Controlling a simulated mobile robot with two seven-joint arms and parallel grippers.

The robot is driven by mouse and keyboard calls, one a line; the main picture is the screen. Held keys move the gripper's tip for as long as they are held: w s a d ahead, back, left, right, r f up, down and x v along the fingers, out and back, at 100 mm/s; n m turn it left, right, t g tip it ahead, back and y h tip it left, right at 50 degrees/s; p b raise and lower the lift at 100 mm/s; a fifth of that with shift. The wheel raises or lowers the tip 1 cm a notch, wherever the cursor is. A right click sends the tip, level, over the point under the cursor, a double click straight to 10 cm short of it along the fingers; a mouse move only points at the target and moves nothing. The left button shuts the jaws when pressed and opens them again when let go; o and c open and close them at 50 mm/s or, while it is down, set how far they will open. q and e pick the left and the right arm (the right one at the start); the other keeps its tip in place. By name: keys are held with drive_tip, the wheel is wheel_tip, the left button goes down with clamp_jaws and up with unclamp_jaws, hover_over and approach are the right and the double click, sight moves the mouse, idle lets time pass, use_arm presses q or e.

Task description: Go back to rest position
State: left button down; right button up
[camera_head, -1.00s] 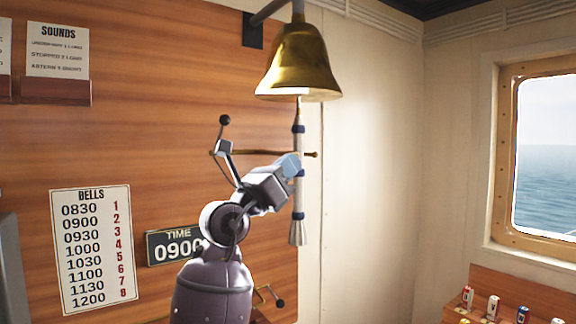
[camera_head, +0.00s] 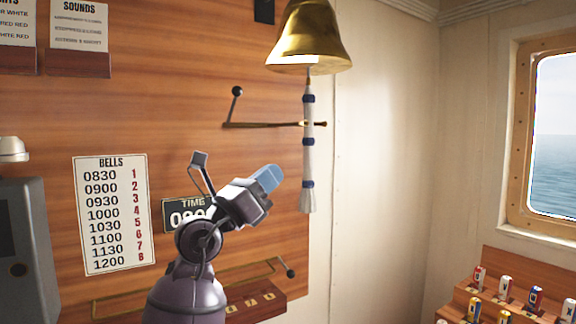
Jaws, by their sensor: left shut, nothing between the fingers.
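My left gripper (camera_head: 268,178) is in the middle of the head view, its light blue fingers shut and empty, pointing up and to the right. It is apart from the white bell rope (camera_head: 309,155), which hangs to its right with dark blue bands. The brass bell (camera_head: 309,38) hangs above the rope at the top. My left arm rises from the bottom and hides part of the TIME sign (camera_head: 185,207). My right gripper is not in view.
A brass bar (camera_head: 260,125) with a dark knob is on the wooden wall behind. A BELLS chart (camera_head: 110,213) hangs at left, and a grey cabinet (camera_head: 28,255) stands at the left edge. Several small canisters (camera_head: 505,288) sit on a wooden rack at lower right, below a window (camera_head: 556,135).

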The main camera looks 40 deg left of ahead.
use_arm(q)
drive_tip(key=shift+v, duration=1.2)
drive_tip(key=shift+d, duration=0.15)
